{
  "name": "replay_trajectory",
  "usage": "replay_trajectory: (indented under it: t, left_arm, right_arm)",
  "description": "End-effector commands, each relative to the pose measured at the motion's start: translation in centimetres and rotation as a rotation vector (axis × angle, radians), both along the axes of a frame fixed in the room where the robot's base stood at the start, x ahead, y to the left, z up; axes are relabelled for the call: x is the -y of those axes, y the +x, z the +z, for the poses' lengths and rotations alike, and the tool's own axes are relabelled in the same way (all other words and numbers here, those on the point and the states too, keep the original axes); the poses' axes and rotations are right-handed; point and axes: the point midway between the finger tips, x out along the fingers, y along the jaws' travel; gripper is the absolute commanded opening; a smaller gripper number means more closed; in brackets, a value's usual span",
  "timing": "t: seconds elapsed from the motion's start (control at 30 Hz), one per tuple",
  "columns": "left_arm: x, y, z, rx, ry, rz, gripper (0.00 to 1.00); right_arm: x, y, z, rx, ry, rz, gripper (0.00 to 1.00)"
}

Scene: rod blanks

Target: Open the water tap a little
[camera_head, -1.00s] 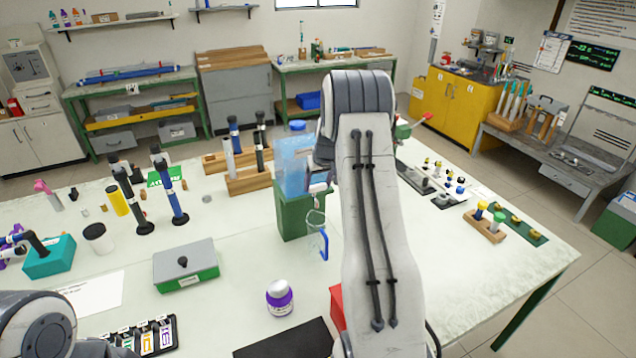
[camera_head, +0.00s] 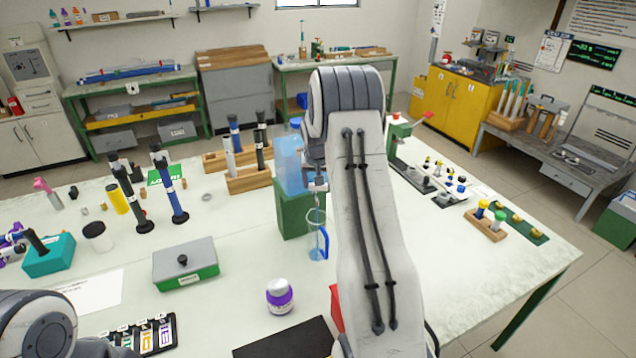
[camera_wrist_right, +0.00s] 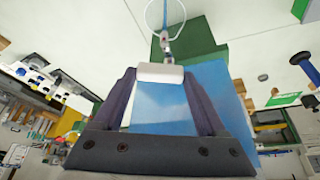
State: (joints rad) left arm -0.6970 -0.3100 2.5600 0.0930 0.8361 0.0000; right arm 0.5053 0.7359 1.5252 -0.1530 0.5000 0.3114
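The blue water tank (camera_head: 287,160) stands on a green stand (camera_head: 291,212) at the table's middle, partly behind my right arm. In the right wrist view my right gripper (camera_wrist_right: 160,75) is closed against both sides of the white tap handle (camera_wrist_right: 160,72), with the metal tap (camera_wrist_right: 167,48) just beyond. A thin blue stream of water (camera_head: 318,200) falls from the tap into a clear jug (camera_head: 317,243), which holds some blue water low down. The jug also shows in the right wrist view (camera_wrist_right: 181,12). My left gripper is out of view.
A purple-and-white jar (camera_head: 279,297) and a grey-lidded green box (camera_head: 186,264) stand in front of the tank. Wooden racks with dark rods (camera_head: 249,180) stand behind left.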

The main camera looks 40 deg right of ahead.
Motion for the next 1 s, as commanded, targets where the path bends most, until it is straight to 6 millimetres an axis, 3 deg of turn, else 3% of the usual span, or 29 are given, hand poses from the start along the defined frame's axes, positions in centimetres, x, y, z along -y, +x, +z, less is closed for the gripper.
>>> replay_trajectory:
  t: [0.07, 0.37, 0.8, 1.0]
  left_arm:
    - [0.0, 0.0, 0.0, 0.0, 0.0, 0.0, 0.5]
    - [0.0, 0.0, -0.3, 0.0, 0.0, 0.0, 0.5]
    - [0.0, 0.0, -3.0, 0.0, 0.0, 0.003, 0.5]
    - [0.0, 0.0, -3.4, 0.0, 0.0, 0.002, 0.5]
  right_arm:
    - [0.0, 0.0, 0.0, -0.001, 0.001, 0.0, 1.0]
    - [-0.1, -0.1, 0.3, 0.001, 0.0, 0.0, 1.0]
    - [-2.0, -2.3, 7.4, 0.005, -0.002, 0.002, 1.0]
    - [-2.5, -2.9, 9.4, 0.001, 0.0, 0.001, 1.0]
